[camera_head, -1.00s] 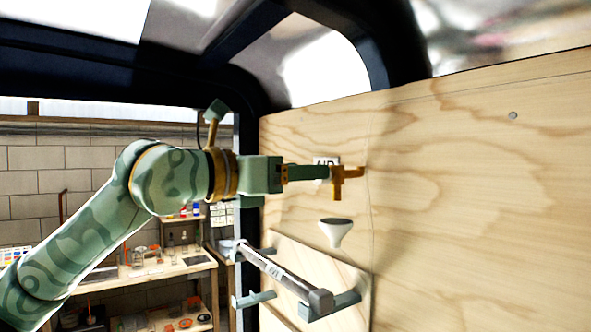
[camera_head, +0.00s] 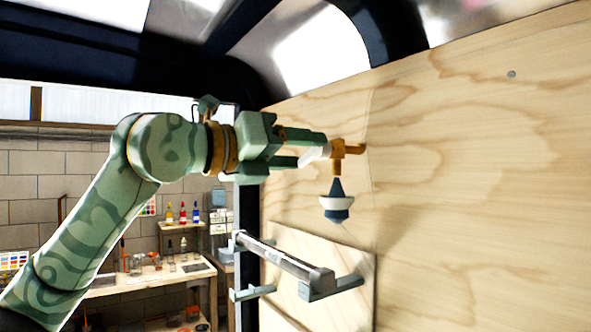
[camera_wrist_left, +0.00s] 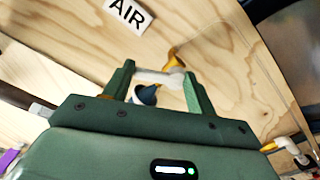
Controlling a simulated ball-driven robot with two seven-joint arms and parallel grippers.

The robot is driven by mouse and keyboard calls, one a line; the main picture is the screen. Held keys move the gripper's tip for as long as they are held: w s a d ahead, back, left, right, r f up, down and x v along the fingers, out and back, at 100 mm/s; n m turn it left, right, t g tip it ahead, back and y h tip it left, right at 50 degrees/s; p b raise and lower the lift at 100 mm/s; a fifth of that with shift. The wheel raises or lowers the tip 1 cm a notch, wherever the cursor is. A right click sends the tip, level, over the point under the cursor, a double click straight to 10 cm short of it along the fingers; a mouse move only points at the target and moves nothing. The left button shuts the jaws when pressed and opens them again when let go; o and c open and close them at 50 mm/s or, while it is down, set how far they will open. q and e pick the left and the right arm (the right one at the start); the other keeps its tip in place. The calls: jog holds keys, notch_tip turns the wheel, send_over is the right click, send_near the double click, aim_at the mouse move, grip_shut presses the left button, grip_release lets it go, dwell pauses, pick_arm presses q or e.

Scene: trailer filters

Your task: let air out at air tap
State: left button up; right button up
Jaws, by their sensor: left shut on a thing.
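The brass air tap (camera_head: 345,149) sticks out of the plywood wall, its spout pointing down. It also shows in the wrist view (camera_wrist_left: 175,60). My left gripper (camera_head: 316,149) is at the tap from the left, its two fingers on either side of the tap's white lever (camera_head: 317,153). In the wrist view the lever (camera_wrist_left: 158,77) spans between the fingers, and the gripper is shut on it. The AIR label (camera_wrist_left: 127,14) is on the plywood in the wrist view. My right gripper is not in view.
A grey bar on brackets (camera_head: 285,259) crosses the wall panel below the tap. Another brass tap with a white lever (camera_wrist_left: 285,145) is at the lower right of the wrist view. Workbench shelves (camera_head: 150,275) stand behind at left.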

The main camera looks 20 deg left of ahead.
pick_arm(q)
jog(key=n+b, duration=0.1)
jog(key=n, duration=0.1)
jog(key=f+n+b, duration=0.1)
jog(key=b, duration=0.1)
jog(key=shift+d+n, duration=0.1)
jog(key=shift+n, duration=0.3)
jog(key=n+b, duration=0.1)
jog(key=n, duration=0.1)
jog(key=shift+s+d+f+n+b, duration=0.1)
jog(key=shift+s+f+n+b, duration=0.1)
jog(key=shift+n+b, duration=0.15)
jog(key=shift+s+d+f+n+b, duration=0.15)
jog(key=shift+n+b, duration=0.4)
jog(key=shift+n, duration=0.45)
jog(key=shift+d+n+b, duration=0.1)
jog(key=shift+n+b, duration=0.4)
jog(key=shift+n, duration=0.45)
jog(key=o, duration=1)
